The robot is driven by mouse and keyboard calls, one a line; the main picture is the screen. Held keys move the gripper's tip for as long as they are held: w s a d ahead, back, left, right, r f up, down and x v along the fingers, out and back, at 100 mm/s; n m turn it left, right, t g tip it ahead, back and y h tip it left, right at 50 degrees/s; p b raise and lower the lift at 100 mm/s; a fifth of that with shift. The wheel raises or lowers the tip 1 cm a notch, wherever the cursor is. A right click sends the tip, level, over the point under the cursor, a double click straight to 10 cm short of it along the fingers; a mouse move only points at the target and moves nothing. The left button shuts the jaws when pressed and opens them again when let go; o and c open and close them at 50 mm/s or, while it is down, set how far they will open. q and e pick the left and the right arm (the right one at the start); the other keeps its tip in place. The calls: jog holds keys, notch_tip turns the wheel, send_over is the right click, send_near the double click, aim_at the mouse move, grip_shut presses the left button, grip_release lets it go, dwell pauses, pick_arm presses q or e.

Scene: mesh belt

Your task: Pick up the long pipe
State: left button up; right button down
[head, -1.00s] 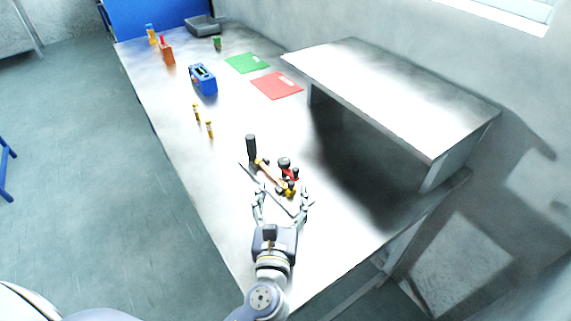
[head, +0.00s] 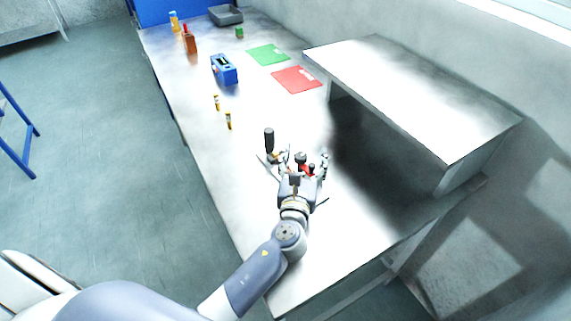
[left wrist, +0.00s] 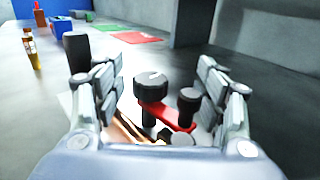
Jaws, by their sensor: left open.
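A copper-coloured rod (left wrist: 126,131), which may be the long pipe, lies low between my left gripper's fingers in the left wrist view, partly hidden. A thin grey bar (head: 320,204) also lies on the table, mostly covered by the gripper; I cannot tell which is the pipe. My left gripper (head: 300,163) is open over the cluster of parts, its fingers (left wrist: 160,82) on either side of a red part with black knobs (left wrist: 168,117). I see no grip on anything. My right gripper is not in view.
A dark upright cylinder (head: 269,139) stands just beyond the left finger. A raised metal shelf (head: 410,90) is at the right. Small yellow-topped items (head: 228,121), a blue box (head: 224,70), a green mat (head: 268,54) and a red mat (head: 296,79) are farther back.

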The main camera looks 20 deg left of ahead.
aim_at(304, 158)
pick_arm(q)
jog(key=shift+c, duration=1.4)
grip_shut()
jog(key=shift+r, duration=0.15)
jog(key=shift+r+p, duration=0.6)
jog(key=shift+r, duration=1.25)
jog(key=shift+s+f, duration=0.1)
jog(key=shift+s, duration=0.25)
jog(key=s+a+r+m+h+b, duration=0.1)
jog(key=s+m+h+b, duration=0.1)
jog(key=s, duration=1.9)
jog(key=shift+a+h, duration=0.4)
jog(key=shift+h, duration=0.5)
